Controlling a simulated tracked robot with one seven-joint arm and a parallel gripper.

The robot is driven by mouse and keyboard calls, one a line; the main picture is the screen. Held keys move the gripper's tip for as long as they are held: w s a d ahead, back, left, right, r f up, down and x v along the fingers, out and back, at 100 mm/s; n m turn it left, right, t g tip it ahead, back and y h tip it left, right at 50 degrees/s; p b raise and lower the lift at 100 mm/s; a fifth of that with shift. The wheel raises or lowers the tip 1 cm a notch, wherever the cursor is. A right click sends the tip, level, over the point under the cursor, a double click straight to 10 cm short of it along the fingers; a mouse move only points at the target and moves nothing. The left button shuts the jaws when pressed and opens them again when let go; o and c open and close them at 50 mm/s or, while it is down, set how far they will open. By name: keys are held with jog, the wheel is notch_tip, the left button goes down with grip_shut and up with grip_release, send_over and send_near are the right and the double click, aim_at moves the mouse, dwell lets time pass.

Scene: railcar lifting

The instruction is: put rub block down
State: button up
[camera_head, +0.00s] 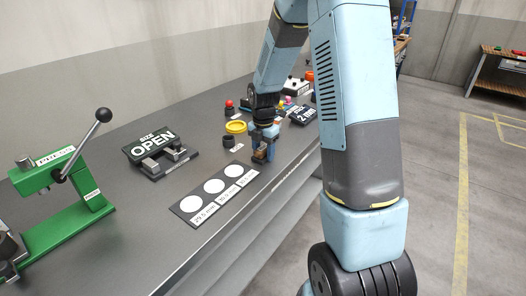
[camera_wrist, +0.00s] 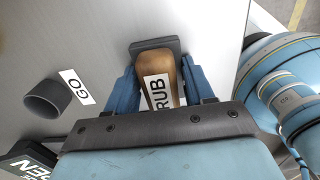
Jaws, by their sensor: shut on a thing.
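The rub block (camera_wrist: 157,75) is a brown wooden block with a white RUB label and a dark grey pad at its far end. My gripper (camera_wrist: 155,88) has its blue fingers on both sides of the block and is shut on it. In the head view my gripper (camera_head: 264,146) points down near the bench's front edge, with a little of the brown block (camera_head: 261,155) between the fingers. I cannot tell whether the block touches the bench top (camera_head: 130,209).
A dark cup (camera_wrist: 47,98) with a GO label is left of my gripper in the wrist view. A card with three white discs (camera_head: 214,193), an OPEN size gauge (camera_head: 160,152), a yellow ring (camera_head: 236,127) and a green press (camera_head: 62,205) stand on the bench. Bare bench lies between them.

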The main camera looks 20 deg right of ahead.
jog(key=shift+s+f, duration=0.15)
jog(key=shift+f, duration=0.15)
